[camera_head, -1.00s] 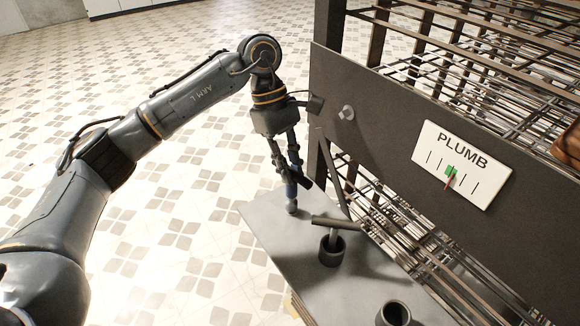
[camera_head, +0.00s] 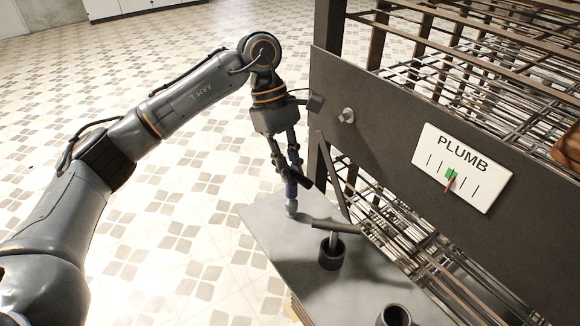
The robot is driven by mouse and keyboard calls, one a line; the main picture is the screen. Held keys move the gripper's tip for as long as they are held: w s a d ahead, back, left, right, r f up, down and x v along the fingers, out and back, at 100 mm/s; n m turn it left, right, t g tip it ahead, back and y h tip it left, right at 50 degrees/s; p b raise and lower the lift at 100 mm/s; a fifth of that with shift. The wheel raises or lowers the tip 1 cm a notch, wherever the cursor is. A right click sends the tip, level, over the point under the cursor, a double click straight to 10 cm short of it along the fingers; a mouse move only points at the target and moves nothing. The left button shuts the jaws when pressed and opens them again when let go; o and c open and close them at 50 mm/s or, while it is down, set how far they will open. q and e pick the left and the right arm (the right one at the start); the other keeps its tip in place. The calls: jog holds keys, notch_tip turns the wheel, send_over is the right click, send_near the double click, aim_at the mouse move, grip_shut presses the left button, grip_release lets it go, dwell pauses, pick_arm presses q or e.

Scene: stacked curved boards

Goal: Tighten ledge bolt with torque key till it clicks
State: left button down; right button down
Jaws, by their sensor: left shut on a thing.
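My left gripper (camera_head: 291,168) is shut on a slim blue tool (camera_head: 291,188) with a pale rounded lower end. That end is at the grey ledge (camera_head: 262,216), near its far left corner; I cannot tell whether it touches. A silver bolt head (camera_head: 347,115) sticks out of the dark upright board, up and to the right of the gripper. A dark T-handled key (camera_head: 336,226) stands in a black cup (camera_head: 331,256) on the ledge, right of and nearer than the gripper. I cannot tell which tool is the torque key. My right gripper is out of view.
A white PLUMB gauge (camera_head: 463,167) with a green mark and red needle is on the dark board (camera_head: 395,137). Another black cup (camera_head: 396,315) stands at the near edge. Metal racks with rods fill the right. Tiled floor (camera_head: 180,215) lies open at left.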

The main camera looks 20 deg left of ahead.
pick_arm(q)
jog(key=shift+r, duration=0.35)
dwell(0.4)
jog(key=shift+r+p, duration=1.45)
jog(key=shift+r, duration=1.1)
jog(key=shift+f, duration=0.15)
